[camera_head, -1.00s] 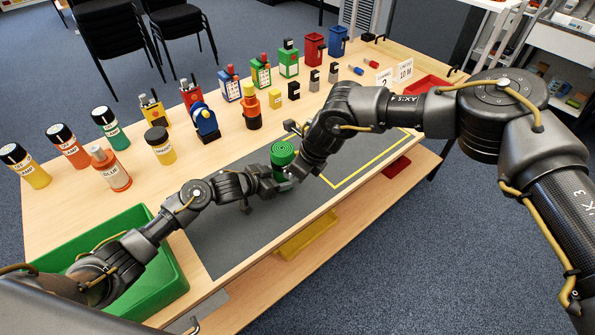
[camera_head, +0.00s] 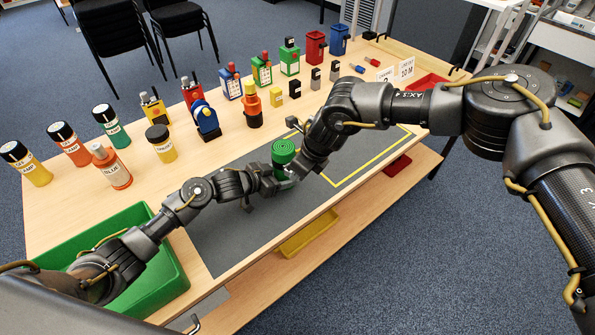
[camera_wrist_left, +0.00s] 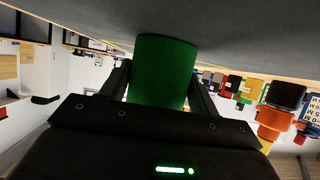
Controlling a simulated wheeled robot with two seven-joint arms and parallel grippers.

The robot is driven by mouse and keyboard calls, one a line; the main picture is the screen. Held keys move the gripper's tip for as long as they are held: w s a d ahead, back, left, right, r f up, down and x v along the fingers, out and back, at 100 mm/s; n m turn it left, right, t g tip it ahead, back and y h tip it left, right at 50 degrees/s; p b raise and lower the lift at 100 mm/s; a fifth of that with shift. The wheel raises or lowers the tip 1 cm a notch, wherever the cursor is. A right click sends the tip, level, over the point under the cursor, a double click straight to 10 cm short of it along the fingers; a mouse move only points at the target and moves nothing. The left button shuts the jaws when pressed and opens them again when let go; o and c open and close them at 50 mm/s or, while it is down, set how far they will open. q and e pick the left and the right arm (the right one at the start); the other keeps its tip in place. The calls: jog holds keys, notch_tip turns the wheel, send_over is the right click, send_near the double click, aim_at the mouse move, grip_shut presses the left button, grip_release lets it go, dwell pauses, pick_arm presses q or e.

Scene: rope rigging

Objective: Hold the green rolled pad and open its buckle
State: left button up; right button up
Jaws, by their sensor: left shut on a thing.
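The green rolled pad (camera_head: 284,152) stands upright over the grey mat, its spiral end facing up in the head view. My left gripper (camera_head: 277,183) is shut on its lower part from the left. In the left wrist view the pad (camera_wrist_left: 163,70) sits between the two fingers of the left gripper (camera_wrist_left: 160,90). My right gripper (camera_head: 301,165) is close against the pad's right side. Its fingertips are partly hidden, so I cannot tell whether they are open or touch the pad. The buckle cannot be made out in either view.
The grey mat (camera_head: 240,235) with a yellow outline lies under both hands. A green bin (camera_head: 165,270) stands at the table's left front. Several bottles, including an orange glue bottle (camera_head: 113,170), and coloured boxes line the back. A red tray (camera_head: 428,84) is at the right.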

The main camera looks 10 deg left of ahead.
jog(key=v, duration=1.1)
jog(key=shift+r, duration=0.1)
pick_arm(q)
jog(key=o, duration=1.2)
jog(key=shift+c, duration=0.2)
jog(key=p+v, duration=0.3)
jog(key=shift+s+r, duration=0.1)
jog(key=shift+r, duration=0.1)
jog(key=shift+p+v, duration=2.2)
jog(key=shift+v, duration=0.7)
jog(key=shift+f, duration=0.2)
pick_arm(e)
notch_tip(320, 180, up, 7)
jog(key=shift+r, duration=0.2)
